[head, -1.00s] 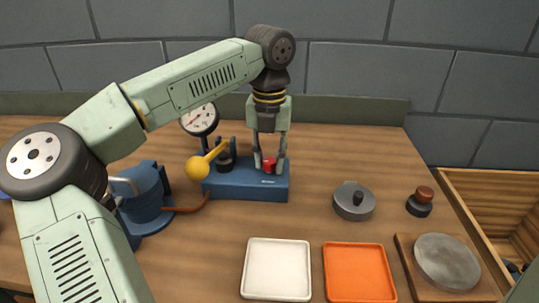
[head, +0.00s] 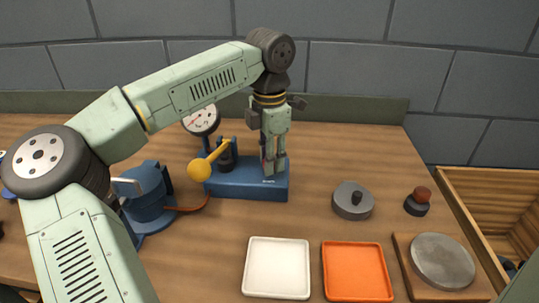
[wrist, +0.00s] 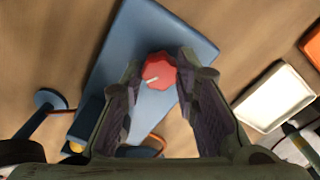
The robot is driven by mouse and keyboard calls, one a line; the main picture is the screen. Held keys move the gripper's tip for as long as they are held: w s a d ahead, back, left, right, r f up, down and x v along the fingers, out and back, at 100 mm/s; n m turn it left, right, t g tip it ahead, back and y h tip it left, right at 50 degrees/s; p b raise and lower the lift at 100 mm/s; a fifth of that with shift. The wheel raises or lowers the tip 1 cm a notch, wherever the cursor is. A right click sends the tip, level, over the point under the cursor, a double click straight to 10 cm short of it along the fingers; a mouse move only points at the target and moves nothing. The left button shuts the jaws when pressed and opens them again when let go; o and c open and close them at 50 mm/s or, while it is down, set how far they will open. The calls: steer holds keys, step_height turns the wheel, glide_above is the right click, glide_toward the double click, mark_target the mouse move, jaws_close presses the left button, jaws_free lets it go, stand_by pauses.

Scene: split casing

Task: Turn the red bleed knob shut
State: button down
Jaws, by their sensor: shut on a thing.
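The red bleed knob (wrist: 158,70) has a faceted rim and a short white mark on its top. It sits on the blue pump base (head: 225,184). My gripper (wrist: 160,66) points straight down over the base and is shut on the knob, one finger on each side of it. The white mark points to the lower left in the wrist view.
Left of the knob, a yellow ball-ended lever (head: 200,169) and a dial gauge (head: 201,120) rise close by.

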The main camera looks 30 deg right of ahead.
steer(key=m+p, duration=0.1)
steer(key=m, duration=1)
steer(key=shift+m, duration=0.3)
stand_by(0.4)
steer(key=c, duration=1.2)
jaws_free()
steer(key=shift+c, duration=0.2)
step_height(320, 180, up, 12)
